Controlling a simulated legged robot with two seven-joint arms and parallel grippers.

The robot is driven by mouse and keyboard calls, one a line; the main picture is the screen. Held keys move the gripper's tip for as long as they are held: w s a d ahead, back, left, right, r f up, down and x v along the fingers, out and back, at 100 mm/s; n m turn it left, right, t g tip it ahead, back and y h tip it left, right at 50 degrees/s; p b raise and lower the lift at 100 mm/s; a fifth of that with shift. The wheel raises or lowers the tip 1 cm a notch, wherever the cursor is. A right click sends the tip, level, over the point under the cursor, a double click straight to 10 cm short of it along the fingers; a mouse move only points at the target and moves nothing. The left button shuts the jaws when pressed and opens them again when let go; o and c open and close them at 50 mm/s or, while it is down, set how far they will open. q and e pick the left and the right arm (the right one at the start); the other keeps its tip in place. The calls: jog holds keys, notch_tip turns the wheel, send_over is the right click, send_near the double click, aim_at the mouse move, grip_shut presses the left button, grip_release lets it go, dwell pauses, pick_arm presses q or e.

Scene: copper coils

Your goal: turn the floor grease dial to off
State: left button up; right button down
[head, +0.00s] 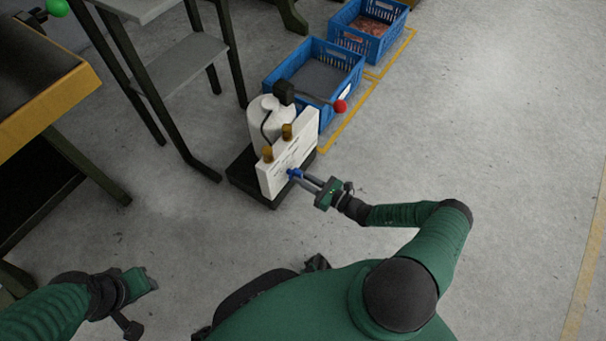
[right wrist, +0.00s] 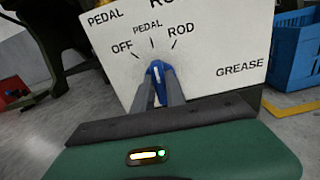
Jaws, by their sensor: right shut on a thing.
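The grease dial is a small blue knob with a white line (right wrist: 157,76) on the face of a white panel (right wrist: 205,62). OFF, PEDAL and ROD are printed in an arc above it, with GREASE at the right. The white line points up, roughly at the PEDAL mark. My right gripper (right wrist: 158,92) is shut on the dial, a finger on each side. In the head view the dial (head: 294,173) shows at the right gripper's tips (head: 299,175). My left gripper (head: 146,281) hangs at the lower left, away from the panel; its jaw state is unclear.
A grey-shelved stand (head: 180,65) is at the left. The floor at right is clear.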

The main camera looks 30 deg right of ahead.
jog(key=shift+s+a+f+n+p, duration=0.1)
jog(key=shift+n+p, duration=0.85)
jog(key=shift+n, duration=1.1)
jog(key=shift+s+f+n+p, duration=0.1)
jog(key=shift+n+p, duration=0.85)
jog(key=shift+n, duration=1.1)
jog(key=c, duration=1.4)
grip_release()
jog(key=shift+w, duration=0.1)
jog(key=shift+o, duration=0.2)
jog(key=shift+r, duration=0.1)
jog(key=p+v, duration=0.4)
jog(key=v, duration=1.3)
